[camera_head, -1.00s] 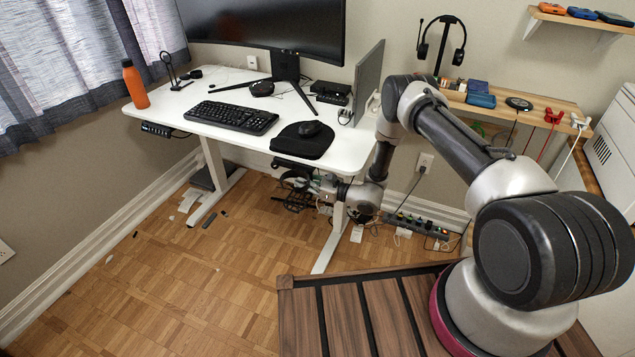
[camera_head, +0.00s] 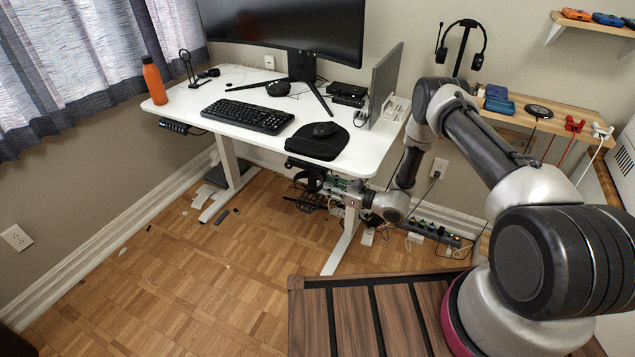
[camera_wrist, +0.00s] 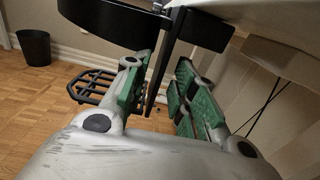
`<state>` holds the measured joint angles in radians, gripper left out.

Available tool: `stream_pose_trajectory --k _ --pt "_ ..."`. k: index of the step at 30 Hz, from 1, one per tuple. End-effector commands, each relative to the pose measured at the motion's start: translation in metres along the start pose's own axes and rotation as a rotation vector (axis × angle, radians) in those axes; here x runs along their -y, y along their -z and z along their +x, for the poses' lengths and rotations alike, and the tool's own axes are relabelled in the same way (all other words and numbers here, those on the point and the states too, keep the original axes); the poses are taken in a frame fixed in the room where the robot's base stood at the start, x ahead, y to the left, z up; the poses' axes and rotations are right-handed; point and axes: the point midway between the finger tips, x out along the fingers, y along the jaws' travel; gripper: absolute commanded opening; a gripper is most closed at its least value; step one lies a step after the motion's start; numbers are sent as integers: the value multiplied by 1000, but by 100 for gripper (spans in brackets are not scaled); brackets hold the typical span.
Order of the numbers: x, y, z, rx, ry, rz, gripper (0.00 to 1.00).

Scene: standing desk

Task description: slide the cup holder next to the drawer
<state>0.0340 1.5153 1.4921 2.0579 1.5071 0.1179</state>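The cup holder (camera_head: 312,180) is a black ring-like piece hanging below the front edge of the white desk. In the wrist view its dark curved band (camera_wrist: 112,17) crosses the top, with a thin black upright part below. My gripper (camera_head: 333,186) is under the desk beside the cup holder. In the wrist view my gripper (camera_wrist: 160,95) has its green-padded fingers apart, one on each side of the thin upright part. A gap shows by the right finger; contact on the left is unclear. A pale boxy shape (camera_wrist: 290,62) at right may be the drawer; I cannot tell.
The white desk (camera_head: 178,108) is above my gripper, with a desk leg (camera_head: 346,240) close by. Cables and a power strip (camera_head: 430,230) lie behind. A black rack (camera_wrist: 92,88) and a bin (camera_wrist: 34,47) stand on the floor.

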Motion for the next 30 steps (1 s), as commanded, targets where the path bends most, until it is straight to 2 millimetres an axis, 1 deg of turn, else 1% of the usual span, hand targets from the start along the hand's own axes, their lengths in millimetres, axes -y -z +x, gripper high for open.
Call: stream_pose_trajectory --k 1,3,6,10,12,15,22,25,26,27,28,29,30 --pt "1 0 -13 0 4 2 27" --pt "1 0 -29 0 5 3 27" --pt "1 0 -48 0 3 2 27" --pt "1 0 -67 1 2 1 27" --pt "1 0 -73 1 3 0 27" --pt "0 0 -76 1 1 0 27" --pt "0 0 -77 1 0 0 27" --pt "7 0 -83 1 16 0 9" --pt "13 0 -89 0 32 1 3" --pt "24 1 -102 0 62 2 0" --pt "34 2 -114 -1 92 5 0" --pt "44 3 -129 -2 123 8 0" --pt "55 6 -152 -4 158 14 0"
